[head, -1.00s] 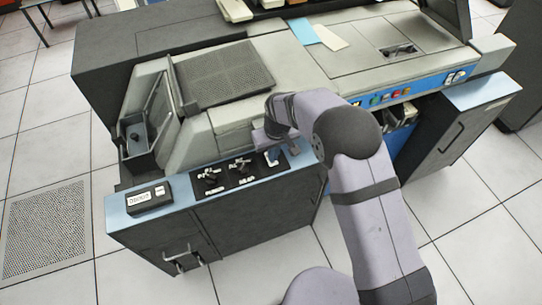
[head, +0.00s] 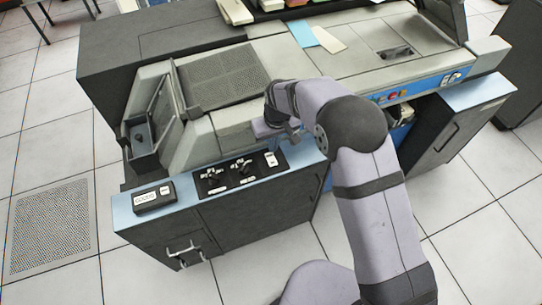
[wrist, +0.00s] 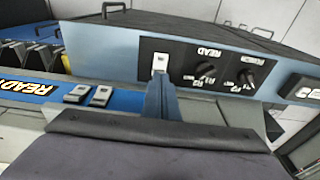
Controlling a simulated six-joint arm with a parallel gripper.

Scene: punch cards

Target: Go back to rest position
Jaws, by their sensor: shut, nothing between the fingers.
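My gripper (wrist: 161,98) is shut and empty in the wrist view, its fingers together in front of the black control panel. In the head view my gripper (head: 293,137) is small and partly hidden by my wrist, above the blue ledge near the right end of that panel. The black panel (head: 240,173) carries two dark knobs and a white switch (head: 270,159). The same switch (wrist: 160,63) shows just beyond the fingertips in the wrist view. I cannot tell whether the fingertips touch it, but in the head view they look apart from it.
A small dark box (head: 153,198) sits on the ledge's left end. Open tiled floor (head: 480,240) lies in front.

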